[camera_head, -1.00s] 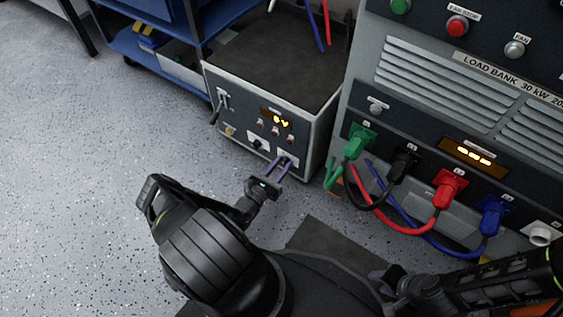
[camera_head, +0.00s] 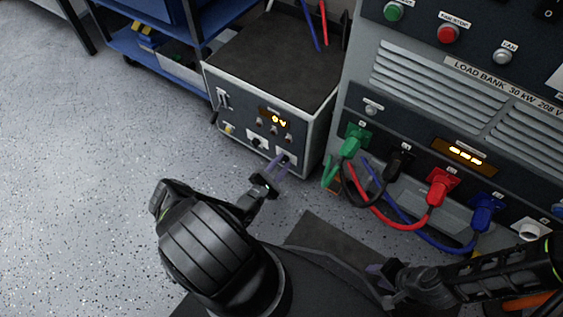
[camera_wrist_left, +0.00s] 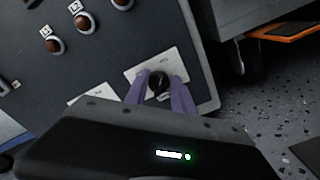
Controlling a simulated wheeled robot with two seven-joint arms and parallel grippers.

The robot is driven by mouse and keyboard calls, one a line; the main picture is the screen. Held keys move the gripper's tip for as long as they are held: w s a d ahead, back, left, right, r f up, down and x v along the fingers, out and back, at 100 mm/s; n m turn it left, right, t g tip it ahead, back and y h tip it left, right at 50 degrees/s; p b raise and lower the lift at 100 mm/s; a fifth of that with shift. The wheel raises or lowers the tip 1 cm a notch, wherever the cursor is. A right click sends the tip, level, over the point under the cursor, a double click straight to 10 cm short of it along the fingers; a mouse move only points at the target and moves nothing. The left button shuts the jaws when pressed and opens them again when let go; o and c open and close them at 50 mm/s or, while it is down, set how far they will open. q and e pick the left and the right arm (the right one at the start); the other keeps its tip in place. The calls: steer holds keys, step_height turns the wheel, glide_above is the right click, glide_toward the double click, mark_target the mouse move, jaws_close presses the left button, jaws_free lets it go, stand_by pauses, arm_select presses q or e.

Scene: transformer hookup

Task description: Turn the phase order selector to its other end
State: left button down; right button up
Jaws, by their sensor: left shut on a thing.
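The phase order selector appears to be the black knob (camera_wrist_left: 158,82) on a white plate at the lower right of the transformer's front panel; its label is not readable. My left gripper (camera_head: 284,160) reaches that corner of the panel in the head view. In the left wrist view its two purple fingers (camera_wrist_left: 160,92) stand on either side of the knob and are shut on it. The transformer box (camera_head: 270,70) stands on the floor with a lit amber display. My right gripper (camera_head: 378,272) is low in the head view, away from the panel; its jaw opening is unclear.
The load bank (camera_head: 430,100) stands right of the transformer, with green, black, red and blue plugs and hanging cables. A second white plate with a knob (camera_head: 257,143) sits left of the held one. A blue cart (camera_head: 150,50) is behind. Floor at left is clear.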

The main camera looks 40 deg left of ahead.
stand_by(0.4)
arm_select(q)
steer(key=c, duration=1.1)
jaws_free()
steer(key=s+p, duration=0.1)
steer(key=s, duration=0.7)
steer(key=shift+d+p, duration=0.1)
steer(key=shift+p, duration=0.25)
steer(key=shift+w, duration=0.1)
